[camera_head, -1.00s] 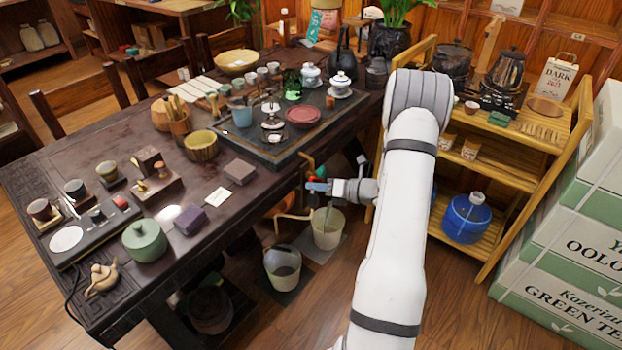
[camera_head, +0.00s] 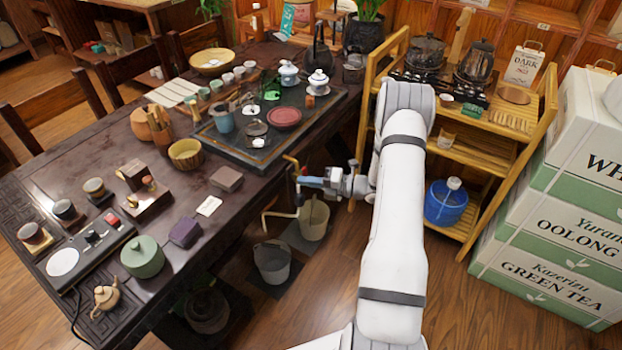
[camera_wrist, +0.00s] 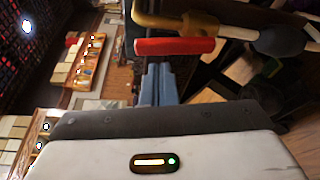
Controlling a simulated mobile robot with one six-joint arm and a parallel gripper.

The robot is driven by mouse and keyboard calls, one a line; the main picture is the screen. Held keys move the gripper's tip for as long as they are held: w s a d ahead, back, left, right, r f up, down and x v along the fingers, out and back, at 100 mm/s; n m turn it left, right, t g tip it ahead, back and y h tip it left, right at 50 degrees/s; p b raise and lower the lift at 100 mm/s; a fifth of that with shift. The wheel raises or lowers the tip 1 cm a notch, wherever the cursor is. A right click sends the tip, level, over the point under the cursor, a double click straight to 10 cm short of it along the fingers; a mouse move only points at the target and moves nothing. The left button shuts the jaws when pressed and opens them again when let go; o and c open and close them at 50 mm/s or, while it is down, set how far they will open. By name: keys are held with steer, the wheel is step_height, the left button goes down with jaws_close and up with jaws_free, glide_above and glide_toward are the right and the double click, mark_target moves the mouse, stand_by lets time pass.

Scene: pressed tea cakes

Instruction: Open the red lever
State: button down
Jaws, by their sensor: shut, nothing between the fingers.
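The red lever (camera_wrist: 175,46) lies across the upper middle of the wrist view, below a brass pipe (camera_wrist: 178,22). My gripper (camera_wrist: 158,72) has its blue fingers together, with nothing between them. Their tips are right at the lever's lower edge in the wrist view; I cannot tell whether they touch it. In the head view my gripper (camera_head: 301,183) is beside the brass pipework (camera_head: 291,162) at the table's right side. The lever is not clear in the head view, too small or hidden near my fingers.
The dark tea table (camera_head: 230,205) fills the left, crowded with tea ware. A grey bucket (camera_head: 272,262) and a pale bucket (camera_head: 313,218) stand below my gripper. A wooden shelf (camera_head: 500,150) and stacked tea boxes (camera_head: 560,225) stand to the right. Floor is open in front.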

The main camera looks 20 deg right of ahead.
steer(key=s+d, duration=0.6)
steer(key=s, duration=0.1)
steer(key=shift+s+d, duration=0.35)
steer(key=shift+d, duration=0.05)
steer(key=shift+r, duration=0.1)
